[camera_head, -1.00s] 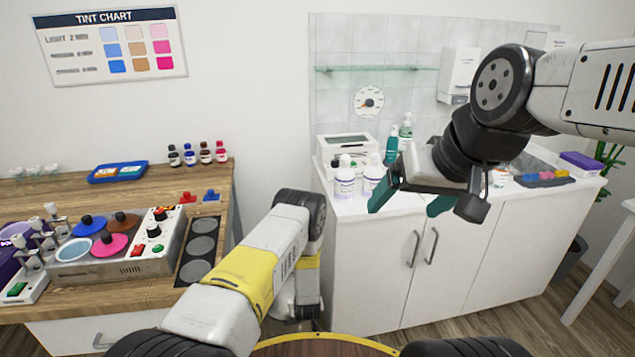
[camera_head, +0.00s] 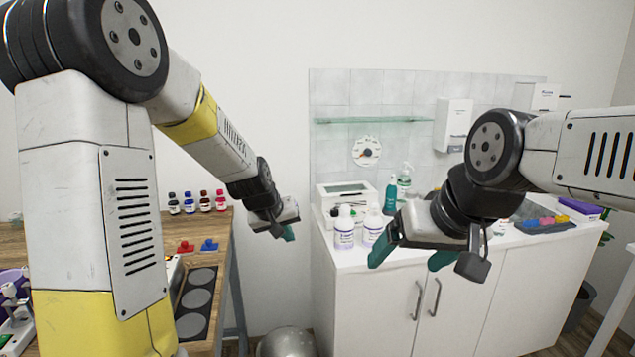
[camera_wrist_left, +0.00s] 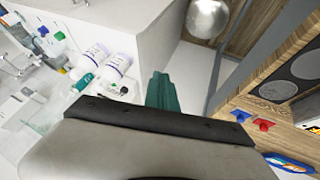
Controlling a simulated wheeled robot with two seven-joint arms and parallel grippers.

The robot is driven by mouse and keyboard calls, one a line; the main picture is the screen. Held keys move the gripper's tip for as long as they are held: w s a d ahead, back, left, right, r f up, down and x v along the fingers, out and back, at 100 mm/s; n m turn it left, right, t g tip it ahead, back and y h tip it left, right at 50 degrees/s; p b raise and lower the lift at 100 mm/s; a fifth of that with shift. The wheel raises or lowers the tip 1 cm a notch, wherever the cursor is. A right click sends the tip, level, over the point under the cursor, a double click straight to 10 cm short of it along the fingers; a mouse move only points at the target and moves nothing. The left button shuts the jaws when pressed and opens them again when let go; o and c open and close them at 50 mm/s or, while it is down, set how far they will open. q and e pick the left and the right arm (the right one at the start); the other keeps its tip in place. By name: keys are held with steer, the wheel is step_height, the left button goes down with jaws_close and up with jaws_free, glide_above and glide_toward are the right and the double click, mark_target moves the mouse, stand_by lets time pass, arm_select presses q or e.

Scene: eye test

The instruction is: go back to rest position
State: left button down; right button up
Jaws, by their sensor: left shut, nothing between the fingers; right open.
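My left gripper (camera_head: 288,234) is raised in the gap between the wooden bench and the white cabinet, with its green fingers together and nothing between them. In the left wrist view its green fingers (camera_wrist_left: 162,92) show closed, pointing up the picture. My left arm fills the left of the head view and hides much of the bench. My right gripper (camera_head: 408,258) hangs in front of the white cabinet's counter, its two green fingers apart and empty, pointing down.
The wooden bench (camera_head: 228,262) at left holds several small dark-capped bottles (camera_head: 189,203) and red and blue pieces (camera_head: 197,246). The white cabinet (camera_head: 370,305) carries white bottles (camera_head: 344,228) close to my right gripper. A silver ball-like object (camera_head: 287,343) is on the floor between.

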arm_select(q)
steer(key=s+a+r, duration=0.2)
steer(key=s+r, duration=0.2)
steer(key=s, duration=0.5)
steer(key=s+a+r+m, duration=0.1)
steer(key=s+r, duration=0.3)
steer(key=s, duration=0.5)
steer(key=s+a+r+m, duration=0.1)
steer(key=s+a+r, duration=0.2)
steer(key=s, duration=0.6)
steer(key=shift+s+a+r, duration=0.2)
steer(key=shift+s+r, duration=0.05)
steer(key=shift+r, duration=0.15)
